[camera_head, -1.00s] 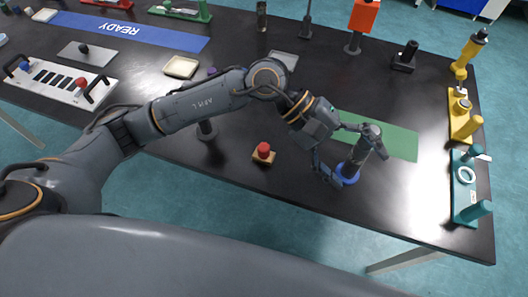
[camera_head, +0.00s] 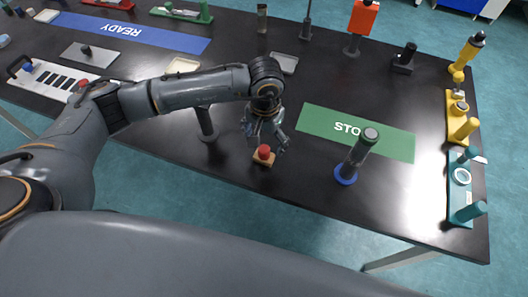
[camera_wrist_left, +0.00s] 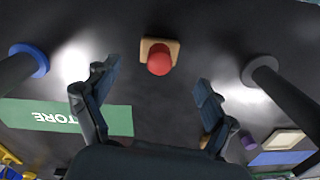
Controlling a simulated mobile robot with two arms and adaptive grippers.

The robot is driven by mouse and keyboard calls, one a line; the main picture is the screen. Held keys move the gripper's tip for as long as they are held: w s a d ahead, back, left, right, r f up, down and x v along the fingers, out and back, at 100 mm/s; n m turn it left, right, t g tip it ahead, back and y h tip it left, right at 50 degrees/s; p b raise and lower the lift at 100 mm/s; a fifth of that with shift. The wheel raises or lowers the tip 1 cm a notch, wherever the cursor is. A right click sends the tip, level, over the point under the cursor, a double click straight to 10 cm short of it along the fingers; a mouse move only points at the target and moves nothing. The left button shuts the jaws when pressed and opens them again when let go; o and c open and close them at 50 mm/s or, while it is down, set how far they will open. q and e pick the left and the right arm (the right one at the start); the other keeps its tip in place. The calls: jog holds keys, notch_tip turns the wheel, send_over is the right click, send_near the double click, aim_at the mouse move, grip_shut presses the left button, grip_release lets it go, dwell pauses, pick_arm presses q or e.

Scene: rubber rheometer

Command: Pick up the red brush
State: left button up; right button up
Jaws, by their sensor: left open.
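The red brush, a small tan block with a round red knob (camera_head: 264,152), stands on the black table near its front edge. It also shows in the left wrist view as a red knob on a tan block (camera_wrist_left: 160,60), ahead of and between my fingertips. My left gripper (camera_head: 267,143) points down over the brush, with its fingers open. In the left wrist view, the left gripper (camera_wrist_left: 157,74) is open and empty, apart from the brush. My right gripper is not in view.
A dark cylinder on a blue base (camera_head: 346,176) stands to the right, by the green mat (camera_head: 312,120). A dark post (camera_head: 207,124) stands left of the gripper. Yellow and teal racks (camera_head: 462,212) line the right edge. The front right of the table is clear.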

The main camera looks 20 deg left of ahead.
aim_at(264, 148)
pick_arm(q)
jog(key=shift+s+f+p, duration=0.1)
jog(key=shift+f+p, duration=0.4)
jog(key=shift+f, duration=0.1)
notch_tip(264, 148, down, 4)
jog(key=shift+r+p, duration=0.2)
jog(key=shift+p, duration=0.5)
jog(key=shift+f, duration=0.35)
jog(key=c, duration=1.3)
jog(key=shift+s+f, duration=0.1)
jog(key=shift+s, duration=0.15)
grip_shut()
jog(key=shift+w+r+b, duration=0.2)
jog(key=shift+r+b, duration=0.3)
jog(key=shift+b, duration=0.2)
jog(key=shift+w+r+b, duration=0.1)
jog(key=shift+r+b, duration=0.5)
jog(key=shift+r, duration=0.2)
jog(key=s+d+r+b, duration=0.1)
jog(key=s+r+b, duration=0.3)
jog(key=s+r, duration=0.6)
jog(key=s, duration=0.4)
jog(key=shift+d+r, duration=0.3)
jog(key=shift+r, duration=0.05)
